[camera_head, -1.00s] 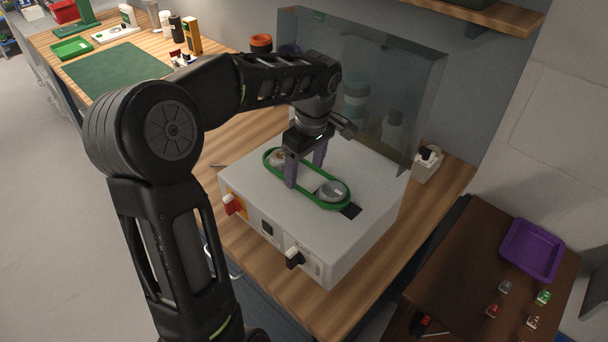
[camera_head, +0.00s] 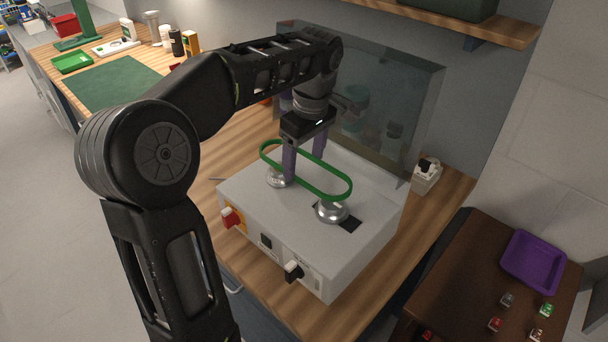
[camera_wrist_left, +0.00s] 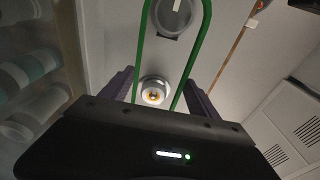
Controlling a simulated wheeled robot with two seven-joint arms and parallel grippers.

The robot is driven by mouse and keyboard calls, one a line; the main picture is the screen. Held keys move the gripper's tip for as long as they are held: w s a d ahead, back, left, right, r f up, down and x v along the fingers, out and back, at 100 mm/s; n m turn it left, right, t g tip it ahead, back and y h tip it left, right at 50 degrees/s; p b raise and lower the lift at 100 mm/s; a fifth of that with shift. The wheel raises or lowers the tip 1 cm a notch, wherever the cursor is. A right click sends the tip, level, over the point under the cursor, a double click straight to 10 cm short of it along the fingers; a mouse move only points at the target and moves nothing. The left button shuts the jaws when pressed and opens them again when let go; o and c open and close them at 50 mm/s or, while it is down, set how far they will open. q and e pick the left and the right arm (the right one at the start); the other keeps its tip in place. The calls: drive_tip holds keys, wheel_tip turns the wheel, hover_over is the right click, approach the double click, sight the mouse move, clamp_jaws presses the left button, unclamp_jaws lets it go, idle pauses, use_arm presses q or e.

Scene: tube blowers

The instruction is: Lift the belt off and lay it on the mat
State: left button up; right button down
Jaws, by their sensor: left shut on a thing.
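The green belt (camera_head: 349,190) is a long loop held level above the white machine (camera_head: 362,240), clear of its two metal pulleys. The near pulley (camera_head: 331,212) and the far pulley (camera_head: 277,179) are bare. My left gripper (camera_head: 305,168) is shut on the belt, its purple fingers at the two long strands. In the left wrist view the belt (camera_wrist_left: 142,50) runs between the fingers, with pulleys below it. The dark green mat (camera_head: 115,80) lies flat on the far left bench. My right gripper is not in view.
A clear guard panel (camera_head: 420,110) stands upright behind the machine. A red switch (camera_head: 232,218) and a black knob (camera_head: 293,270) stick out of its front. Bottles and a green tray (camera_head: 71,63) stand around the mat. A purple tray (camera_head: 533,262) is at right.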

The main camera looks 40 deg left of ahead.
use_arm(q)
wheel_tip(320, 180, up, 4)
drive_tip(key=shift+f+p, duration=0.2)
drive_tip(key=shift+p, duration=1)
